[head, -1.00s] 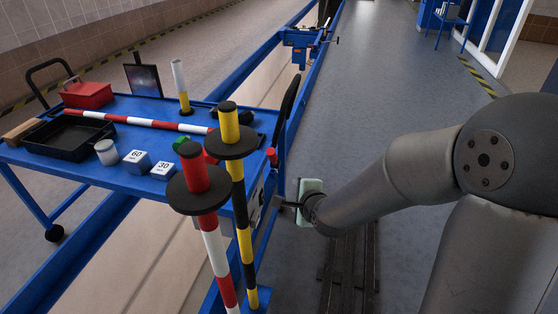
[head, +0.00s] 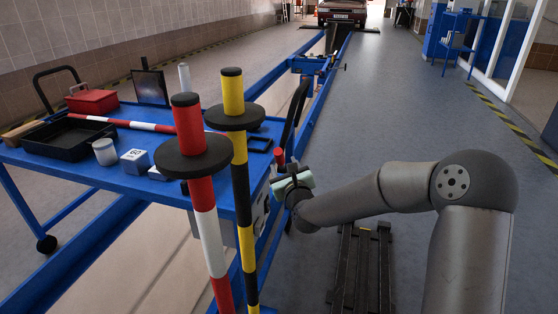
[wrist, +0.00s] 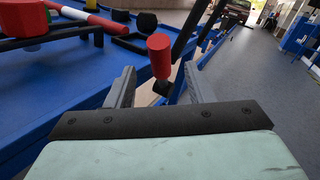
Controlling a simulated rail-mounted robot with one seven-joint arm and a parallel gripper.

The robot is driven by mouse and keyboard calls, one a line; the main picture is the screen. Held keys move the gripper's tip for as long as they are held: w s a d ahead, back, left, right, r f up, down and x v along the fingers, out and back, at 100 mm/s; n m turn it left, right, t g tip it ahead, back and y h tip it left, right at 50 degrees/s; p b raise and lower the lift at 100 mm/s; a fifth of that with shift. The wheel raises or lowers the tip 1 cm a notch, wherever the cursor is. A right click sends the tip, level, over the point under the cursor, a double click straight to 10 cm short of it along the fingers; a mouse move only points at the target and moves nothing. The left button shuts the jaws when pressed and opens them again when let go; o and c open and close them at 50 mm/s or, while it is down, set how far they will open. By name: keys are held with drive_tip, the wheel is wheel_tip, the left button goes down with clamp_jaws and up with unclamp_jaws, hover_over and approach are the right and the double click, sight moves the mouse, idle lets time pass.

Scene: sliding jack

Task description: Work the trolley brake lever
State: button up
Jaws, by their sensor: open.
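The blue trolley (head: 190,188) stands at the left with a tabletop full of items. A lever with a red cylindrical knob (head: 279,155) stands upright at its right edge. In the wrist view the red knob (wrist: 159,52) is near the middle, above a short dark stem. My gripper (head: 276,180) is close to the lever, just below the knob in the head view. In the wrist view my gripper (wrist: 160,76) is open, one finger on each side of the knob's line. The knob appears beyond the fingertips, and I see no contact. The lever's base is hidden.
A red-white pole (head: 208,225) and a yellow-black pole (head: 242,190) with black discs stand in front of the trolley, left of my gripper. A black tray (head: 65,138) and a red box (head: 92,101) lie on top.

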sight(281, 158)
drive_tip(key=b+x, duration=0.1)
drive_tip(key=x, duration=0.6)
clamp_jaws()
